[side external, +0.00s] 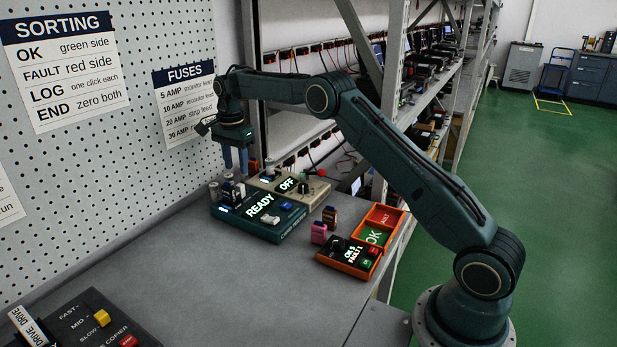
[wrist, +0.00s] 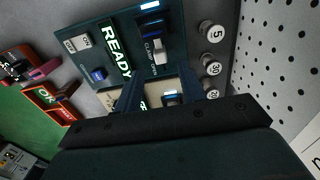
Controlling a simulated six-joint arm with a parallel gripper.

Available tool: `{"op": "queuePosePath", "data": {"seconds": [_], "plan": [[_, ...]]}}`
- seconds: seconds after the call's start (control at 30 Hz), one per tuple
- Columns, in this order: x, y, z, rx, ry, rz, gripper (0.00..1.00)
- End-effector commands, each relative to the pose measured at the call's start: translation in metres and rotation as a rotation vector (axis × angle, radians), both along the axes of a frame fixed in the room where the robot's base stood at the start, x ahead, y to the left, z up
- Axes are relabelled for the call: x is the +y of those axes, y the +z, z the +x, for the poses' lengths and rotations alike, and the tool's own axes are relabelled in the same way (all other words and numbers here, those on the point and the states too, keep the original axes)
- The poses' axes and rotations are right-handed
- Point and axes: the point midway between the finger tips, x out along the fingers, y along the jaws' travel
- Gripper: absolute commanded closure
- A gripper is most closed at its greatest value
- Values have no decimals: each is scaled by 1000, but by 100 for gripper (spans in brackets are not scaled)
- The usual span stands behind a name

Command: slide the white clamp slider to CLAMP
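The white clamp slider (wrist: 158,52) stands on the teal device (wrist: 120,18), beside the small CLAMP and OPEN lettering, in the wrist view. I cannot tell exactly which end of its travel it is at. The device's display (side external: 261,205) reads READY. In the side view the slider is hard to separate from the small parts at the device's back left. My gripper (side external: 236,172) points down above the back of the device. In the wrist view its two fingers (wrist: 157,92) are apart, with nothing held between them; the slider lies beyond their tips.
A beige unit (side external: 268,178) reading OFF adjoins the device. Several numbered round fuses (wrist: 212,62) stand beside it, near the pegboard (side external: 120,195). An orange tray (side external: 345,263) with OK and FAULT areas and pink and brown blocks lie right.

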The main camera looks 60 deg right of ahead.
Motion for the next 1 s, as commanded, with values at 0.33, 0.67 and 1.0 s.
{"op": "queuePosePath", "data": {"seconds": [0.33, 0.67, 1.0], "plan": [[0, 47, 1, -1, 1, 0, 60], [0, 58, 0, 0, 1, 0, 60], [1, 60, -1, -1, 5, 0, 60]]}}
